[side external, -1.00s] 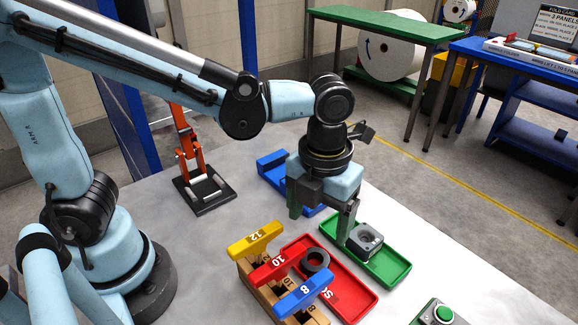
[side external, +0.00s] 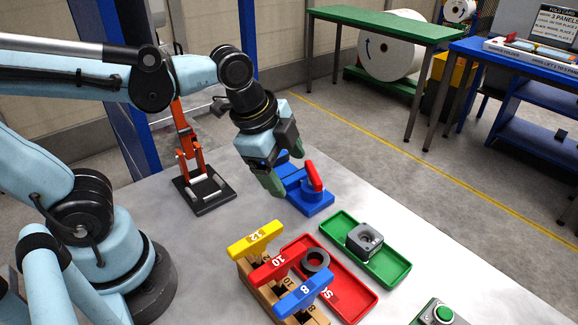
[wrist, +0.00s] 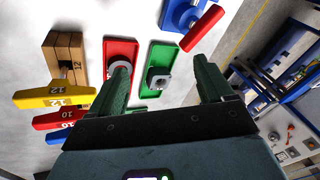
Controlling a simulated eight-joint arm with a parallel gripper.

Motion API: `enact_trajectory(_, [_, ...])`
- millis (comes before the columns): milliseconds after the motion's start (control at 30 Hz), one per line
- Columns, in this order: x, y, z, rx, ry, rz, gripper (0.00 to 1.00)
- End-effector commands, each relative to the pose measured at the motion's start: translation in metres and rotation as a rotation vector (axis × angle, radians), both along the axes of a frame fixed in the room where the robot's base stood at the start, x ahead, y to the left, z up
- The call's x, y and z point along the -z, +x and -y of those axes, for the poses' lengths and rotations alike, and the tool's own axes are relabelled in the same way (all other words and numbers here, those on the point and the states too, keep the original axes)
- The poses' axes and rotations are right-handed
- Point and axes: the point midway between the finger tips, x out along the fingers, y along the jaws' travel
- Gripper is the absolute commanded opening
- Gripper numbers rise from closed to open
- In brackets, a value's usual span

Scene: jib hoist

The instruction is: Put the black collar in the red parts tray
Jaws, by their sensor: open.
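In the wrist view the red tray (wrist: 119,46) shows at upper left, with the ring partly hidden behind one finger. My gripper (side external: 286,174) is open and empty, above the table near the blue fixture, well apart from the red tray and the collar. In the wrist view my gripper's (wrist: 161,66) two green fingers stand wide apart with nothing between them.
A green tray (side external: 391,273) beside the red one holds a grey block (side external: 364,239) with a round hole. A wooden rack (side external: 261,292) of T-handled tools stands at the red tray's left. A blue fixture with a red lever (side external: 314,178) and an orange toggle clamp (side external: 188,140) stand farther back.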

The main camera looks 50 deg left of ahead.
Motion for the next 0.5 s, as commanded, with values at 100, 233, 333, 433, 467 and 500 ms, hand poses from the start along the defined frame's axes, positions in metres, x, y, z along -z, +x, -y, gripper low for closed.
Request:
enact_trajectory(100, [0.001,-0.002,-0.022,-0.338,-0.131,0.058,0.81])
enact_trajectory(233, [0.002,-0.004,-0.04,-0.657,-0.278,0.115,0.81])
enact_trajectory(333, [0.002,-0.005,-0.05,-0.835,-0.373,0.15,0.81])
enact_trajectory(433, [0.003,-0.006,-0.056,-0.947,-0.437,0.171,0.81])
enact_trajectory(467, [0.003,-0.006,-0.058,-0.969,-0.449,0.174,0.81])
enact_trajectory(500, [0.003,-0.006,-0.059,-0.99,-0.462,0.178,0.81])
